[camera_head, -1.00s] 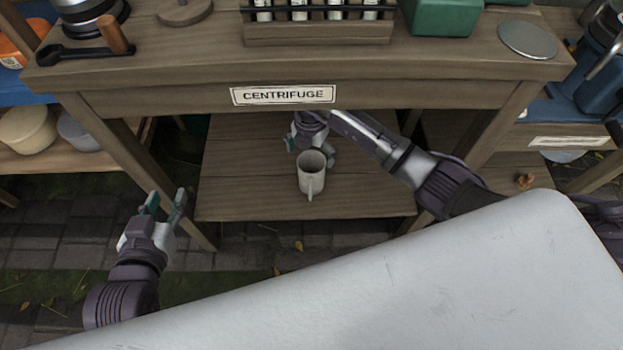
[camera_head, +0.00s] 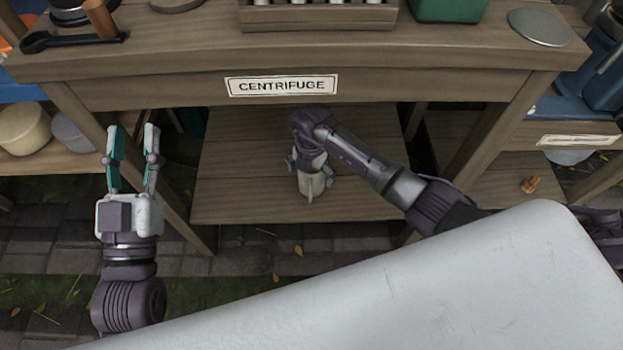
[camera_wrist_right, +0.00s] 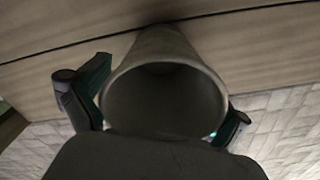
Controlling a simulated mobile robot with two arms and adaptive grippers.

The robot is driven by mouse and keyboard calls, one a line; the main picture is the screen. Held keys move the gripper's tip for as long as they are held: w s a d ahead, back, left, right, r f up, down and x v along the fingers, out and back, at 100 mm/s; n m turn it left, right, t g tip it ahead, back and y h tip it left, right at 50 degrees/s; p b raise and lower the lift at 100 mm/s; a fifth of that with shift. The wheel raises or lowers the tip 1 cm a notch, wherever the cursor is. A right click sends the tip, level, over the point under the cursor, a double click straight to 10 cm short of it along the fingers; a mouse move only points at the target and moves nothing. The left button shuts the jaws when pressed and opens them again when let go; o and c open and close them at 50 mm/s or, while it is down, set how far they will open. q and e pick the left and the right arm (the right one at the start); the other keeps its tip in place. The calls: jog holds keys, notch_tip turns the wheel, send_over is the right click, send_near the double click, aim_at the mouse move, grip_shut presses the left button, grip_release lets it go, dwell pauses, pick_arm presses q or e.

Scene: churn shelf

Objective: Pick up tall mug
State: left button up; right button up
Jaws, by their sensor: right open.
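The tall mug (camera_head: 312,186) is a pale cup standing on the lower shelf under the centrifuge table. Its upper part is hidden by my right gripper in the head view. In the right wrist view the mug's open mouth (camera_wrist_right: 165,98) fills the middle. My right gripper (camera_head: 309,173) is over the mug, with one finger on each side of it. Its fingers are open; I cannot tell whether they touch the mug. My left gripper (camera_head: 133,160) is open and empty, left of the shelf.
The wooden lower shelf (camera_head: 240,180) is bare around the mug. The table top with its CENTRIFUGE label (camera_head: 282,85) overhangs it. Table legs (camera_head: 480,145) stand at both sides. Pale bowls (camera_head: 24,128) sit on a shelf at left.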

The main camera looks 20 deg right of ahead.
jog(key=shift+f, duration=0.1)
pick_arm(q)
jog(key=shift+s+r, duration=0.15)
jog(key=shift+r, duration=0.05)
pick_arm(e)
jog(key=c, duration=1.2)
jog(key=shift+s, duration=0.1)
jog(key=shift+c, duration=0.2)
